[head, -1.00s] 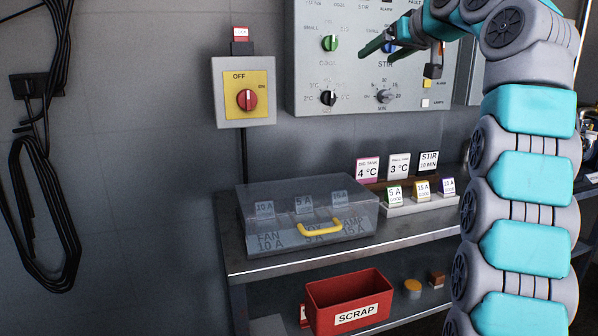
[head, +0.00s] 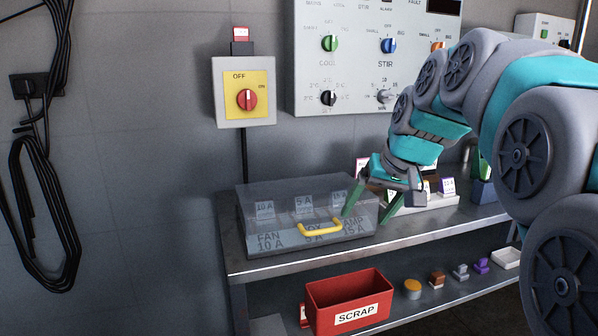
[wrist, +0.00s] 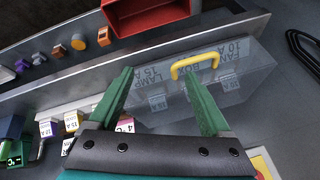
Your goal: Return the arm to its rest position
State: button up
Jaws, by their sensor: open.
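My gripper (head: 372,208) has dark green fingers and is open and empty. In the head view it is at the right end of the clear fuse box cover (head: 270,195), in front of the row of fuse cards. In the wrist view the fingers of my gripper (wrist: 160,92) spread apart, with the clear cover (wrist: 155,118) and its yellow handle (wrist: 195,63) beyond them. I cannot tell whether a finger touches the cover. My arm (head: 440,110) reaches in from the right and bends down towards the bench.
The steel bench (head: 290,262) carries the cover and a card holder (head: 432,203), partly hidden by my gripper. A red scrap bin (head: 347,300) and several small parts sit on the lower shelf. The red switch (head: 247,99) and control panel (head: 365,60) are on the wall.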

jog(key=s+f+g+h, duration=0.1)
jog(key=s+f+g, duration=0.1)
jog(key=s+f, duration=0.6)
jog(key=s+d+f+g+h, duration=0.1)
jog(key=s+f, duration=0.6)
jog(key=s, duration=0.7)
jog(key=s+d+f+g, duration=0.1)
jog(key=s+f+g, duration=0.2)
jog(key=s+f, duration=0.5)
jog(key=s, duration=0.3)
jog(key=shift+s+f+g+h, duration=0.2)
jog(key=shift+f+g+h, duration=0.1)
jog(key=shift+f+h, duration=0.1)
